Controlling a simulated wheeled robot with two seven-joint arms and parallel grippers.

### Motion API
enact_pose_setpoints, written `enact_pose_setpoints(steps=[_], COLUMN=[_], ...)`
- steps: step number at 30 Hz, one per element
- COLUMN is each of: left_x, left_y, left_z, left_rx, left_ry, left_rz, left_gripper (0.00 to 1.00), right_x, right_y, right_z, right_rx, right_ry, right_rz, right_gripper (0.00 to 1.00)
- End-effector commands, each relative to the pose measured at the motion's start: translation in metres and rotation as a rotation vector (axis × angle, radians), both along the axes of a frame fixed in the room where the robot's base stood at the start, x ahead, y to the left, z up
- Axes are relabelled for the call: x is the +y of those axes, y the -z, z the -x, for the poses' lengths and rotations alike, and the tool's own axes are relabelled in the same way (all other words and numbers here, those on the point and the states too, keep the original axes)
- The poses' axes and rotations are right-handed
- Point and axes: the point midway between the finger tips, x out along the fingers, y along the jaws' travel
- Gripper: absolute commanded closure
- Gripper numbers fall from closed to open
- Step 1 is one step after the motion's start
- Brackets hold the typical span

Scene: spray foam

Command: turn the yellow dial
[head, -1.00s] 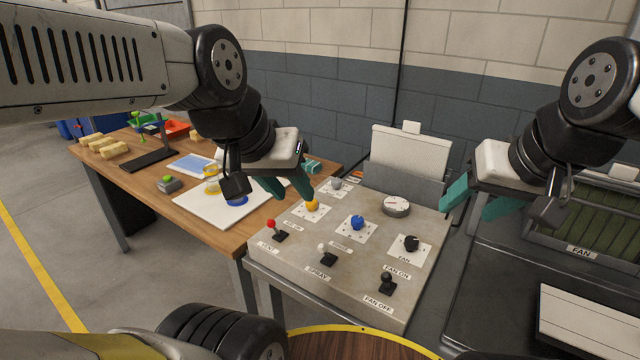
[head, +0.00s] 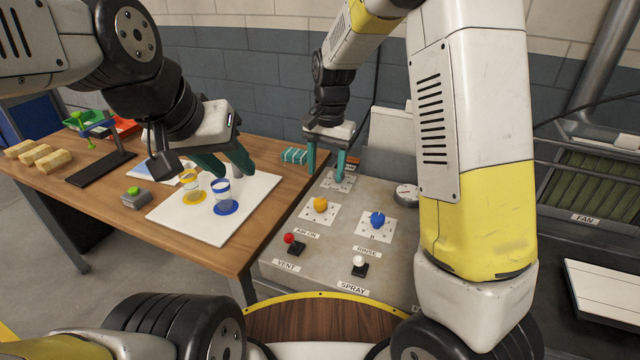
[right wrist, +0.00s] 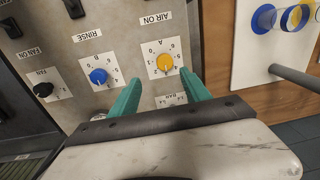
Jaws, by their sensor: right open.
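The yellow dial (head: 320,204) sits on a white numbered plate on the grey control panel (head: 325,258). In the right wrist view the yellow dial (right wrist: 164,62) lies just beyond the fingertips, roughly between their lines. My right gripper (head: 326,172) is open and empty, its teal fingers pointing down behind the yellow dial, over the panel's far edge. It also shows in the right wrist view (right wrist: 160,84). The fingers look apart from the dial. My left gripper (head: 236,172) is open and empty above the white board on the wooden table.
A blue dial (head: 377,220), a red-tipped vent switch (head: 291,243) and a white-tipped spray switch (head: 359,264) stand near the yellow dial. A gauge (head: 406,195) is behind. My right arm hides the panel's right part. Two cups stand on the white board (head: 216,234).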

Motion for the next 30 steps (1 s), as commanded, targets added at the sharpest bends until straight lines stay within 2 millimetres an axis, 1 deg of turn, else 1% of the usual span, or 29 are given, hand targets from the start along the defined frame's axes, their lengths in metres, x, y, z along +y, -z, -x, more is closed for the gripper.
enact_pose_setpoints(steps=[1, 3, 6, 11, 18, 21, 25, 30], left_x=[0.0, 0.0, 0.0, 0.0, 0.0, 0.0, 0.0, 0.0], left_y=[0.0, 0.0, 0.0, 0.0, 0.0, 0.0, 0.0, 0.0], left_z=[0.0, 0.0, 0.0, 0.0, 0.0, 0.0, 0.0, 0.0], left_rx=[0.0, 0.0, 0.0, 0.0, 0.0, 0.0, 0.0, 0.0], left_ry=[0.0, 0.0, 0.0, 0.0, 0.0, 0.0, 0.0, 0.0], left_rz=[0.0, 0.0, 0.0, 0.0, 0.0, 0.0, 0.0, 0.0], left_gripper=[0.64, 0.64, 0.64, 0.64, 0.64, 0.64, 0.64, 0.64], right_x=[0.005, 0.011, 0.014, 0.015, 0.015, 0.015, 0.015, 0.015], right_y=[0.01, 0.019, 0.027, 0.044, 0.083, 0.095, 0.104, 0.106], right_z=[-0.004, -0.007, -0.011, -0.011, -0.01, -0.011, -0.011, -0.011], right_rx=[0.011, 0.02, 0.027, 0.031, 0.031, 0.03, 0.028, 0.028], right_ry=[0.006, 0.017, 0.026, 0.03, 0.029, 0.029, 0.028, 0.028], right_rz=[0.017, 0.034, 0.046, 0.052, 0.051, 0.051, 0.05, 0.049], right_gripper=[0.45, 0.45, 0.45, 0.45, 0.45, 0.45, 0.45, 0.45])
